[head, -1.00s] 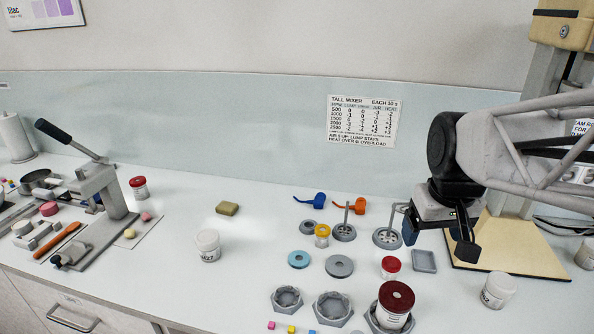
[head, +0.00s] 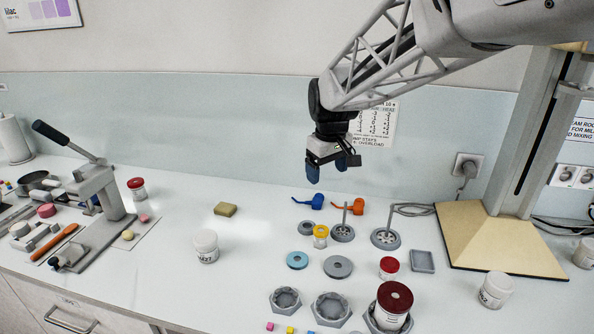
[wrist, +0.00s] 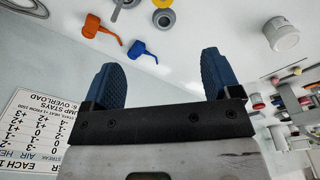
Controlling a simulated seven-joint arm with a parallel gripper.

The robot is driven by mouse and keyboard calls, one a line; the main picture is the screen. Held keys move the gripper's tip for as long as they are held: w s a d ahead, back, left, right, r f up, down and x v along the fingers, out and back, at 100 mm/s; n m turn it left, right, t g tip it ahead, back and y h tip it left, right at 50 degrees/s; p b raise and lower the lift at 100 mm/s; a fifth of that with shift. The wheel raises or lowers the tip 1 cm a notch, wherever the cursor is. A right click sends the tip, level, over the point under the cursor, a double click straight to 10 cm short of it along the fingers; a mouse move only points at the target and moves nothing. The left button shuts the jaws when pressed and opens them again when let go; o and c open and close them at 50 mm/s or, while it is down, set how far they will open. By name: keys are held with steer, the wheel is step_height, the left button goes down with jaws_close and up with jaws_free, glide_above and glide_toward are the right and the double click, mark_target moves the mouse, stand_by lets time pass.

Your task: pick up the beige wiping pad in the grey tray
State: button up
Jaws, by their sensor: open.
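A beige-olive pad (head: 225,209) lies flat on the bare counter, left of centre, behind a white jar. It is not in a tray. A small square grey tray (head: 422,261) sits on the right part of the counter and looks empty. My gripper (head: 331,168) hangs in the air above the back of the counter, right of the pad and well above it. Its blue fingers also show in the wrist view (wrist: 161,62), spread apart with nothing between them. I cannot make out the pad in the wrist view.
A white jar (head: 205,246) stands just in front of the pad. Blue (head: 309,201) and orange (head: 347,206) scoops lie below my gripper, with rings and hex holders nearer the front. A lever press (head: 100,205) stands at left. The counter around the pad is clear.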

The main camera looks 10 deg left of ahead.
steer(key=w+a+f+n, duration=0.2)
steer(key=w+a+f, duration=0.15)
steer(key=a, duration=0.55)
steer(key=w+a+f+n, duration=0.2)
steer(key=w+a+f, duration=0.15)
steer(key=a, duration=0.55)
steer(key=n+g, duration=0.1)
steer(key=n, duration=0.2)
glide_above(225, 207)
step_height(225, 207, down, 9)
steer(key=shift+a+r, duration=0.1)
steer(key=shift+a, duration=0.05)
steer(key=shift+f, duration=1.35)
steer(key=shift+w+f, duration=0.1)
steer(key=shift+f, duration=2.5)
